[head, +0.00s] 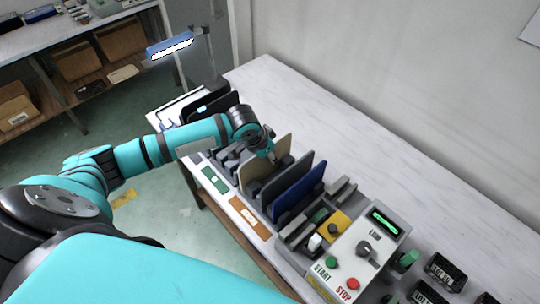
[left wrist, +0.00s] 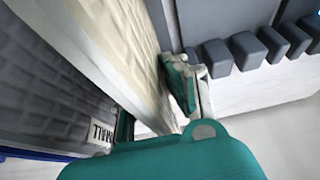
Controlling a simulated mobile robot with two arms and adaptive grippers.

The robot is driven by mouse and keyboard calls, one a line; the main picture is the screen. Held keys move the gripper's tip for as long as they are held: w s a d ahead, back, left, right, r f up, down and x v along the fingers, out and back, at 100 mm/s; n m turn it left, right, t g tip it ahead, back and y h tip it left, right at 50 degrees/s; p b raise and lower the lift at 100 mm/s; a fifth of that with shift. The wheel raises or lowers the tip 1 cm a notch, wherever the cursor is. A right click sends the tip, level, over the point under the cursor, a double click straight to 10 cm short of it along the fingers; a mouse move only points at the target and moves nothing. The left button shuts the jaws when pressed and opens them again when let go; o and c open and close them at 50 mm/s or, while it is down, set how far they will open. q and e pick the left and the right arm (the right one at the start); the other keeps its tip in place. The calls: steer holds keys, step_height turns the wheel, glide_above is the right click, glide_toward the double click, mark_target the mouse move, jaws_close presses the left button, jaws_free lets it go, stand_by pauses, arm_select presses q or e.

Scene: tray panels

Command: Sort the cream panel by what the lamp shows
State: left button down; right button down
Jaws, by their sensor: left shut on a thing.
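The cream panel (head: 258,170) stands upright in the row of slots on the bench in the head view. My left gripper (head: 270,153) is at its upper edge, shut on it. In the left wrist view the cream panel (left wrist: 125,50) runs between the teal fingers of the left gripper (left wrist: 155,105). Its lower edge is hidden, so I cannot tell whether it is clear of its slot. The lamp (head: 170,46), a blue bar with a bright white strip, is lit at the upper left, away from the panel. My right gripper is not in view.
A grey panel (head: 283,182) and a blue panel (head: 302,193) stand close beside the cream one. A dark panel (head: 208,103) stands farther back. Green (head: 214,180) and orange (head: 250,216) labels line the front edge. A control box (head: 362,252) stands at right. The bench's wall side is clear.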

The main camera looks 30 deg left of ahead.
arm_select(q)
steer(key=c, duration=1.4)
jaws_free()
steer(key=shift+o, duration=0.2)
steer(key=v, duration=1.2)
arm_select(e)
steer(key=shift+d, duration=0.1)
